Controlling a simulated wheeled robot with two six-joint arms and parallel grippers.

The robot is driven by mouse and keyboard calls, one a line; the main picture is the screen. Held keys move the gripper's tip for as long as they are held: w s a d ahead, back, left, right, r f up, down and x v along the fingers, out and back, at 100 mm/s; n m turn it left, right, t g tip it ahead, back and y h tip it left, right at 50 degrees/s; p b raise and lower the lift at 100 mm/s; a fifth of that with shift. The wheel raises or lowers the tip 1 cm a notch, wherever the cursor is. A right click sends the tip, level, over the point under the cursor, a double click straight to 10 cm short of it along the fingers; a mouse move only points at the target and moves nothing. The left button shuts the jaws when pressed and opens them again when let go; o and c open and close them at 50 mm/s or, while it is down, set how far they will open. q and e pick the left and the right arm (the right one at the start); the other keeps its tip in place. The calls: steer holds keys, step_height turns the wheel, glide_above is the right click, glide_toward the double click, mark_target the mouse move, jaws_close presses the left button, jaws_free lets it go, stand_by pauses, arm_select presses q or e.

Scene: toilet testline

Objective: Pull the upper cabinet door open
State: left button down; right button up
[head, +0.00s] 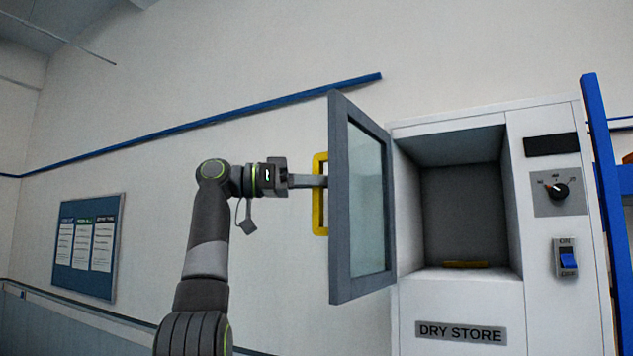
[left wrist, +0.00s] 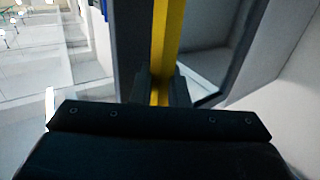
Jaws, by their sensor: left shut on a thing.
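The upper cabinet door (head: 338,200) has a grey frame and a glass pane, and stands swung wide open to the left of the cabinet (head: 455,310). Its yellow handle (head: 319,220) is on the door's outer face. My left gripper (head: 322,181) reaches the handle from the left and is shut on it. In the left wrist view the yellow handle (left wrist: 168,40) runs down between the two dark fingers (left wrist: 160,88). The dark door frame (left wrist: 132,45) shows behind it. The fingertips are partly hidden by the handle and door in the head view. My right gripper is not in view.
The open compartment (head: 462,205) looks empty except for a small yellow strip (head: 466,264) on its floor. A knob (head: 557,191) and a blue switch (head: 569,258) are on the right. A blue post (head: 606,190) stands beside the cabinet. A notice board (head: 88,247) hangs at left.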

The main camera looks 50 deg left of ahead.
arm_select(q)
steer(key=c, duration=1.6)
jaws_free()
steer(key=shift+w, duration=0.1)
steer(key=shift+o, duration=0.5)
steer(key=shift+w, duration=0.1)
steer(key=shift+s+a, duration=0.15)
steer(key=shift+s, duration=0.15)
steer(key=p+v, duration=0.1)
steer(key=v, duration=1.5)
steer(key=shift+s+a+p, duration=0.25)
steer(key=shift+a+p, duration=0.05)
steer(key=shift+a, duration=0.05)
